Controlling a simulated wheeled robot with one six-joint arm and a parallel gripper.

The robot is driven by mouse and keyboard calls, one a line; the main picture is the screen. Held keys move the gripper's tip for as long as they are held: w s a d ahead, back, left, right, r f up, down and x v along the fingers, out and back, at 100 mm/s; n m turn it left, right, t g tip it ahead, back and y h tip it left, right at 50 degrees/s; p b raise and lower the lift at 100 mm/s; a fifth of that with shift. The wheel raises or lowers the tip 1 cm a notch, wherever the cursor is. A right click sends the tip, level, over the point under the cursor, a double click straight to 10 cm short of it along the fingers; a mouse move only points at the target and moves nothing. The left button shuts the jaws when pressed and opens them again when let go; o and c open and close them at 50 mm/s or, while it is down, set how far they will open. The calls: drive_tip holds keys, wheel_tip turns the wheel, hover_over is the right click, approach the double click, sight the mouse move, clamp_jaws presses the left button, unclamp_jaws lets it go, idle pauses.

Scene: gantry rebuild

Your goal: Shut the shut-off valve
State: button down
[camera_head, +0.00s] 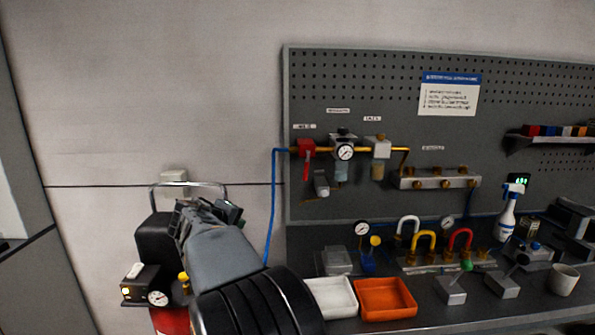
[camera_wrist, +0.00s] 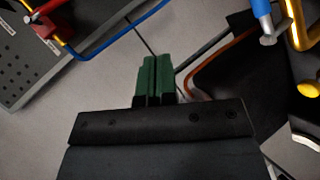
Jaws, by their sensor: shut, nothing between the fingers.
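The shut-off valve appears to be the red valve (camera_head: 306,148) at the left end of the yellow pipe on the pegboard. A red part hangs down from it; I cannot tell its handle's exact setting. A red piece with the blue hose beside it also shows at the upper left of the wrist view (camera_wrist: 44,22). My gripper (camera_head: 187,208) is left of and below the valve, apart from it, above the compressor. In the wrist view its green fingers (camera_wrist: 155,72) are together with nothing between them.
The blue hose (camera_head: 272,205) runs down from the valve. A pressure gauge (camera_head: 345,152) sits right of it on the pipe. The compressor (camera_head: 155,240) with its metal handle is close to my gripper. White (camera_head: 329,312) and orange (camera_head: 385,311) trays stand on the bench.

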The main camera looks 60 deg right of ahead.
drive_tip(key=d+r+g+h, duration=0.2)
drive_tip(key=d+r+h, duration=0.45)
drive_tip(key=d, duration=0.85)
drive_tip(key=y+p, duration=0.1)
drive_tip(key=p, duration=0.3)
approach(306, 167)
drive_tip(key=w+d+f, duration=0.1)
drive_tip(key=w+d, duration=0.3)
drive_tip(key=w, duration=0.1)
drive_tip(key=shift+s+d+f+p, duration=0.15)
drive_tip(key=shift+s+d+f, duration=0.1)
drive_tip(key=shift+s+d, duration=0.55)
drive_tip(key=shift+s+d+f+p, duration=0.15)
drive_tip(key=shift+s+d+f, duration=0.05)
drive_tip(key=shift+s+d, duration=0.6)
drive_tip(key=shift+w+d, duration=0.1)
